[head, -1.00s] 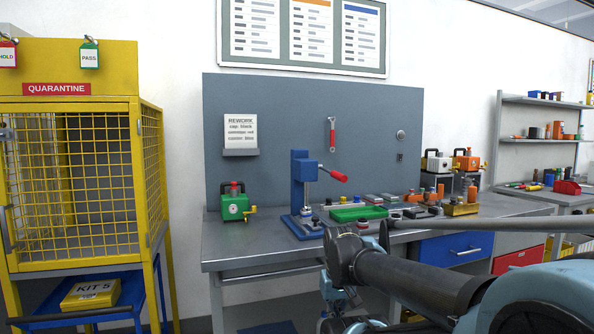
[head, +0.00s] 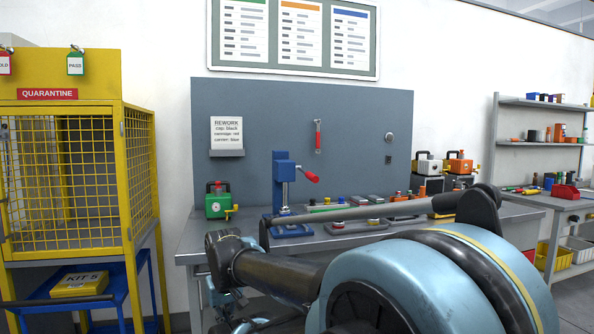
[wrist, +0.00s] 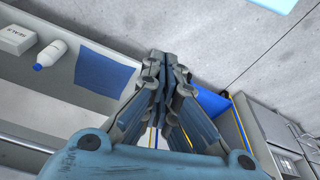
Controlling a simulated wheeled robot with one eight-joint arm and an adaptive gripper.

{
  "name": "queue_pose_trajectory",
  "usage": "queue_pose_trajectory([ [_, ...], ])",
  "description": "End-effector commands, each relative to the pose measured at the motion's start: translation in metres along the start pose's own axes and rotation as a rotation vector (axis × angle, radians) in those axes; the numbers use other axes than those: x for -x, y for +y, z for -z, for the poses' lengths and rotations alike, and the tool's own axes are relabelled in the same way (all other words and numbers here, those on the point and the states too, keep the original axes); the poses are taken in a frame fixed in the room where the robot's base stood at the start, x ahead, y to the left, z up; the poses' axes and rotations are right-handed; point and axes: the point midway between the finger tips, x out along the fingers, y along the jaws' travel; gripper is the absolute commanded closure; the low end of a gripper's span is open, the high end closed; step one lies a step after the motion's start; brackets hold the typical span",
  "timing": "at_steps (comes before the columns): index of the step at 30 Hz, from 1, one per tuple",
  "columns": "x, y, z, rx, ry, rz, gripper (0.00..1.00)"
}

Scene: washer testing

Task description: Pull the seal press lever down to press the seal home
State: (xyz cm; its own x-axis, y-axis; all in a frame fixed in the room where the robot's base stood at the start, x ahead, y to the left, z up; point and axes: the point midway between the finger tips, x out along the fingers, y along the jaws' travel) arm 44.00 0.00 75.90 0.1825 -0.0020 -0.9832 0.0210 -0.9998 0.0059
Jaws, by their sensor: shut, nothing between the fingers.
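The blue seal press (head: 281,176) stands upright on the bench. Its lever (head: 310,177) has a red grip and sticks out to the right of the press head, sloping slightly down. The press base (head: 292,231) is partly hidden by my arm; I cannot tell whether a seal sits under the ram. In the wrist view my gripper (wrist: 160,58) has its fingers together and empty, over the floor beside a grey shelf. It is apart from the lever, and neither press nor lever shows in the wrist view. In the head view my arm hides the bench front.
A green unit (head: 217,204) stands left of the press, with trays of parts to its right. The yellow quarantine cage (head: 62,180) stands left of the bench (head: 196,243). The wrist view shows a white bottle (wrist: 50,54) and a blue sheet (wrist: 105,80).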

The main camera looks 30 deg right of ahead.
Motion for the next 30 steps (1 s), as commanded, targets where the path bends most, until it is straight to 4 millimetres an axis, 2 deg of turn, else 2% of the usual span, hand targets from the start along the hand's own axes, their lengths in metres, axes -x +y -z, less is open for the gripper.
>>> queue_pose_trajectory([
  [7, 0.0, 0.0, 0.0, 0.001, 0.0, 0.0, 1.0],
  [10, 0.013, 0.002, -0.002, 0.013, 0.011, -0.004, 1.0],
  [13, 0.034, 0.006, 0.016, 0.055, 0.008, -0.013, 1.0],
  [17, 0.081, 0.023, 0.056, 0.155, -0.001, -0.035, 1.0],
  [20, 0.124, 0.043, 0.092, 0.254, -0.013, -0.054, 1.0],
  [26, 0.203, 0.09, 0.159, 0.454, -0.047, -0.084, 1.0],
  [30, 0.256, 0.128, 0.2, 0.595, -0.078, -0.099, 1.0],
])
